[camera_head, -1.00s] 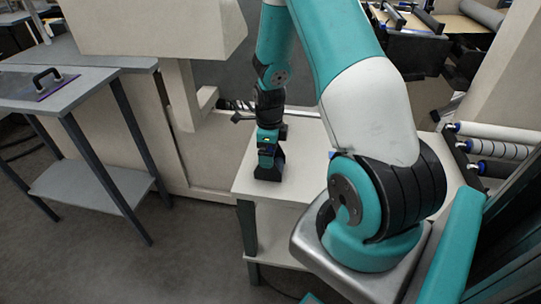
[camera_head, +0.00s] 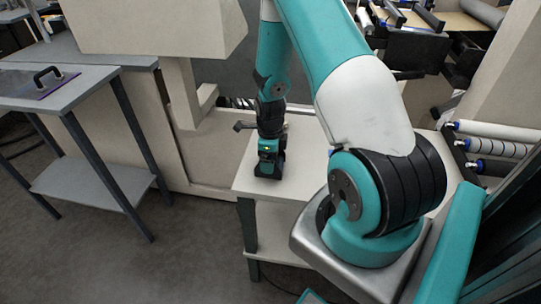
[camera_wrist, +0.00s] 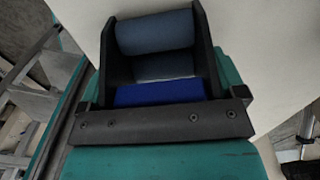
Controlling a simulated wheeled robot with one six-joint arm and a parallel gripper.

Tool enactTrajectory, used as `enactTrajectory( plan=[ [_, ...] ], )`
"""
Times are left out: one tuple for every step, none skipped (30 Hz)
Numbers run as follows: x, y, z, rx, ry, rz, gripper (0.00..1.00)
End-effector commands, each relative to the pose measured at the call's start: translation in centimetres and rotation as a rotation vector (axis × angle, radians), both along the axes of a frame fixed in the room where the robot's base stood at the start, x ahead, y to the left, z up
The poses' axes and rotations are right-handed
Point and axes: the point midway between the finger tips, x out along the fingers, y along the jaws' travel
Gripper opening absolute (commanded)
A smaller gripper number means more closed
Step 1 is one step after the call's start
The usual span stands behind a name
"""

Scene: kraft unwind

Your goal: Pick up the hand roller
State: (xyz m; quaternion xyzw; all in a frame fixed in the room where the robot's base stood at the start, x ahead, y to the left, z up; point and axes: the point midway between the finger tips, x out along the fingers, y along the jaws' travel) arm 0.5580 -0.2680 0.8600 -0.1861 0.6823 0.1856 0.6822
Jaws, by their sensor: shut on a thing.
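My gripper (camera_head: 268,172) points down onto the pale top of a small table, at its left part. In the wrist view, the two black fingers of my gripper (camera_wrist: 152,22) stand on either side of a grey-blue cylinder, which looks like the hand roller (camera_wrist: 155,35). A bright blue part (camera_wrist: 160,93) shows between the fingers near the palm. The fingers are shut on the roller. In the head view the roller is hidden by the gripper, and I cannot tell whether it still touches the table.
The pale small table (camera_head: 310,150) has bare room right of my gripper. A beige machine body stands behind and left. A grey side table (camera_head: 85,95) at far left holds a black-handled tool (camera_head: 48,82). Several rollers on a rack (camera_head: 495,148) stand at right.

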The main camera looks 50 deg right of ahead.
Motion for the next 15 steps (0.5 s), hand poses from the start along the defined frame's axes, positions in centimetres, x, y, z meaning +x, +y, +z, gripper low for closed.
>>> enactTrajectory(
  plan=[
    [0.1, 0.0, 0.2, -0.001, -0.002, 0.000, 0.61],
    [0.1, 0.0, 0.3, -0.001, -0.002, 0.000, 0.61],
    [0.1, 0.0, 0.6, -0.001, -0.002, 0.000, 0.61],
    [0.1, 0.0, 0.8, -0.001, -0.002, 0.000, 0.61],
    [0.1, -0.1, 1.1, -0.001, -0.003, 0.000, 0.61],
    [0.1, -0.1, 1.6, -0.002, -0.003, 0.000, 0.61],
    [0.1, -0.1, 2.0, -0.002, -0.005, 0.000, 0.61],
    [0.1, -0.1, 2.6, -0.002, -0.005, 0.000, 0.61],
    [0.1, -0.1, 3.4, -0.002, -0.006, 0.000, 0.61],
    [0.2, -0.1, 4.1, -0.003, -0.006, 0.000, 0.61],
    [0.2, -0.1, 4.9, -0.004, -0.008, 0.000, 0.61],
    [0.2, -0.1, 6.1, -0.004, -0.008, 0.000, 0.61],
    [0.2, -0.1, 7.1, -0.004, -0.009, 0.000, 0.61],
    [0.2, -0.1, 8.0, -0.005, -0.010, 0.000, 0.61],
    [0.1, -0.1, 9.3, -0.004, -0.008, 0.000, 0.61]
  ],
)
